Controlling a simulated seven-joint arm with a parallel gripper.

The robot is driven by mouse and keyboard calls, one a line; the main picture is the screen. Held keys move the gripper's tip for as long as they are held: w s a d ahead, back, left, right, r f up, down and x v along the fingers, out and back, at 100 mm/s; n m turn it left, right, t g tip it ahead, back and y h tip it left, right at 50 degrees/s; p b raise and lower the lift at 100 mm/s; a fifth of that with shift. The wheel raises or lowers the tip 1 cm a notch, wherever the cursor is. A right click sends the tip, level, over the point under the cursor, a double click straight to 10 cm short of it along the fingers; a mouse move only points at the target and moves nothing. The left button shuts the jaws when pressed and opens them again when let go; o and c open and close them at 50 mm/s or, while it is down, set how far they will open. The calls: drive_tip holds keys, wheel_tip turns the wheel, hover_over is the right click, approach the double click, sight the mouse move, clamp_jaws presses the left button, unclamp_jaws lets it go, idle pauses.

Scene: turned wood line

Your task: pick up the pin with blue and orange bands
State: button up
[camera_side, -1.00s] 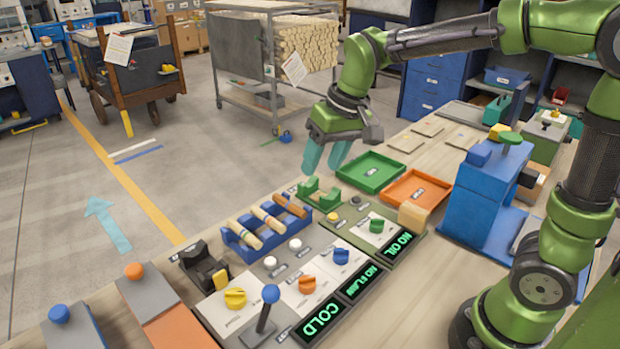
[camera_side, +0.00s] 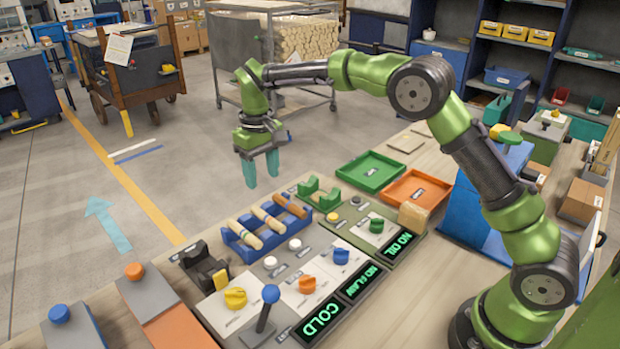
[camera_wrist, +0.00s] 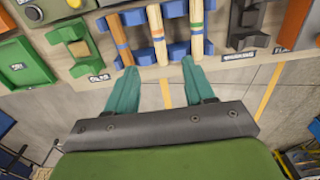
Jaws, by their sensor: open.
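Three turned pins lie side by side in a blue rack (camera_wrist: 176,48). The left pin in the wrist view is brown (camera_wrist: 118,38). The middle pin (camera_wrist: 155,20) is pale with coloured bands, seemingly orange and blue. My gripper (camera_side: 262,178) has teal fingers, open and empty, pointing down above and behind the rack in the side view. In the wrist view the fingertips (camera_wrist: 158,66) are just short of the rack, roughly in line with the middle pin.
A green cradle (camera_side: 318,193) stands beside the rack, with green (camera_side: 371,172) and orange (camera_side: 414,189) trays beyond. A black fixture (camera_side: 204,265) is on the other side. Control panels with knobs and a blue-topped lever (camera_side: 268,305) lie in front.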

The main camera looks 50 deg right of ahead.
sight(267, 215)
wheel_tip(267, 215, down, 12)
drive_tip(key=shift+d+r, duration=0.15)
clamp_jaws()
idle(0.6)
